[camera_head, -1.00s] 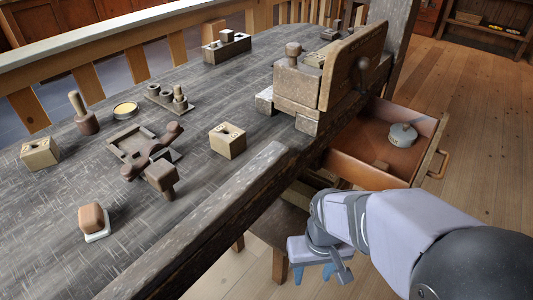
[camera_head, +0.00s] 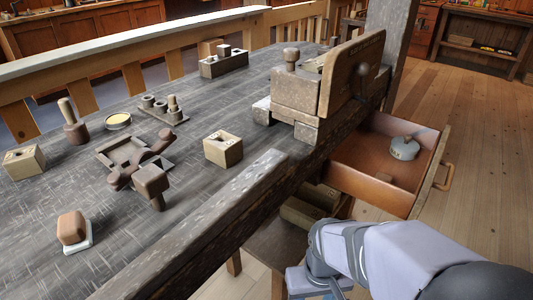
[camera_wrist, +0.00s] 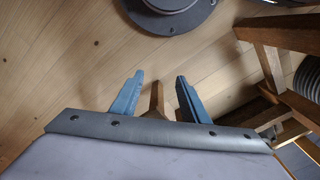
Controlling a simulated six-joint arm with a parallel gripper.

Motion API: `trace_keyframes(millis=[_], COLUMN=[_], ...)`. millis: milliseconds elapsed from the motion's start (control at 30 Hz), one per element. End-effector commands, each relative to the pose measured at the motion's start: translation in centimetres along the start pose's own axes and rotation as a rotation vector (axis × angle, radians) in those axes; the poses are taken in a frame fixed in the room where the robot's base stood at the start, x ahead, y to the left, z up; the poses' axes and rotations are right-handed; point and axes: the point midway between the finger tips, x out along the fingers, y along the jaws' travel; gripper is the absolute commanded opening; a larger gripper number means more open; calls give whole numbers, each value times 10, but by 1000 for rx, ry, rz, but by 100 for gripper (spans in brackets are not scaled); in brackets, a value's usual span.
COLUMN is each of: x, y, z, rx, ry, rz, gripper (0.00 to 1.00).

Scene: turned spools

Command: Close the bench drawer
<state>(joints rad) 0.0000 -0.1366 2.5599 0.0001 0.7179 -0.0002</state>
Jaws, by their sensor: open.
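The bench drawer (camera_head: 372,186) stands pulled out from under the right side of the bench. The drawer is not recognisable in the wrist view.
The bench top (camera_head: 110,235) carries several wooden blocks, a spool holder and a yellow tin (camera_head: 118,120). A vise-like wooden block (camera_head: 325,85) stands above the drawer. A lower shelf (camera_head: 280,240) lies beneath the bench. Open floor (camera_head: 490,150) extends to the right.

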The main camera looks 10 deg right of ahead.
Motion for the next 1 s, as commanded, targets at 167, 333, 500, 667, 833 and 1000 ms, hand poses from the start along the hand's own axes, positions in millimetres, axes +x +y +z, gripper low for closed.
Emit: trace_keyframes(millis=[167,333,500,667,833,1000], x=[-1,-12,-36,-62,-92,-124], y=[1,14,49,93,140,185], z=[0,0,9,31,56,78], rx=[3,63,229,456,709,994], ry=[0,0,-18,-58,-80,-64], rz=[0,0,-2,-13,-31,-71], gripper=[0,0,0,0,0,0])
